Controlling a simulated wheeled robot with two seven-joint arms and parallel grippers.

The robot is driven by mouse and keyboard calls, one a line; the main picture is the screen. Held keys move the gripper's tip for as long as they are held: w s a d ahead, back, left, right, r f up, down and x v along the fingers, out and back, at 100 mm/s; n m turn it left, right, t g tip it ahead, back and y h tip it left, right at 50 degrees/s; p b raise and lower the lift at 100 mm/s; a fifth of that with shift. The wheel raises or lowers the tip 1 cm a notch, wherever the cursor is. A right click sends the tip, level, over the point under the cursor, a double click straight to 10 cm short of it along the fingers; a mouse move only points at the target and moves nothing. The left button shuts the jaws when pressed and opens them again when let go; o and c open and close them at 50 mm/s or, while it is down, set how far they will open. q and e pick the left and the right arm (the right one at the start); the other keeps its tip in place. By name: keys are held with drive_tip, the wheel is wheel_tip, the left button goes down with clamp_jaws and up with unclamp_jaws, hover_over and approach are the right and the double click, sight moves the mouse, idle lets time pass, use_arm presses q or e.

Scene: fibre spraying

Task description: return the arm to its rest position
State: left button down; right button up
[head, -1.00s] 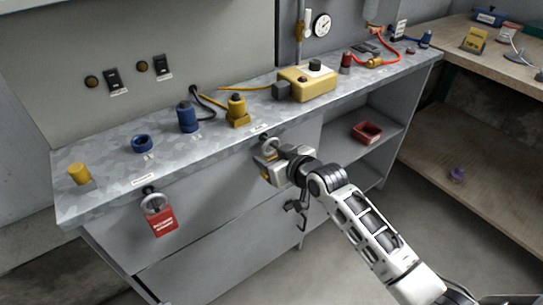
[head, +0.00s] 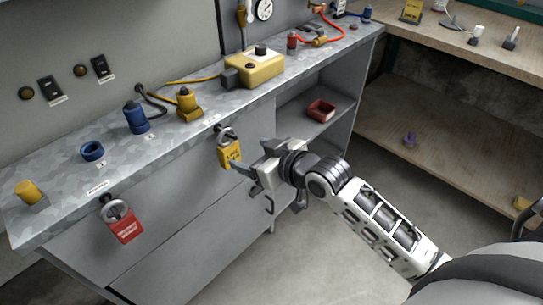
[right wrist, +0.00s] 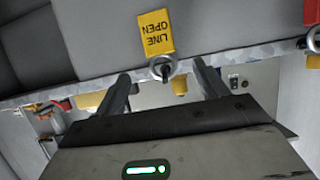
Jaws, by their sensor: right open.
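My right gripper (head: 250,160) is open, in front of the bench's front edge at mid-view. Its arm reaches in from the lower right. A yellow tag (head: 229,154) hangs from a ring on the bench edge, just left of the fingers. In the right wrist view, the tag (right wrist: 155,32) reads "LINE OPEN", upside down. Its ring (right wrist: 162,68) shows beyond and between the two spread fingers (right wrist: 163,88); nothing is seen gripped. I cannot tell the exact gap between fingers and tag. My left gripper is not in view.
The grey bench (head: 60,205) holds a yellow box (head: 253,68), blue and yellow connectors and a blue ring (head: 92,151). A red tag (head: 122,225) hangs further left. A red bin (head: 321,110) sits on the shelf. Floor right of the bench is clear.

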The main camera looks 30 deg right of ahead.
drive_tip(key=v, duration=0.6)
drive_tip(key=s+a+f+g, duration=0.1)
drive_tip(key=s+a+f, duration=0.2)
drive_tip(key=s+f, duration=0.3)
drive_tip(key=s+a+f+m+g+h, duration=0.1)
drive_tip(key=s+a+f, duration=0.2)
drive_tip(key=s+f, duration=0.3)
wheel_tip(320, 180, down, 3)
drive_tip(key=shift+s+r, duration=0.15)
drive_tip(key=shift+s, duration=0.15)
idle(1.1)
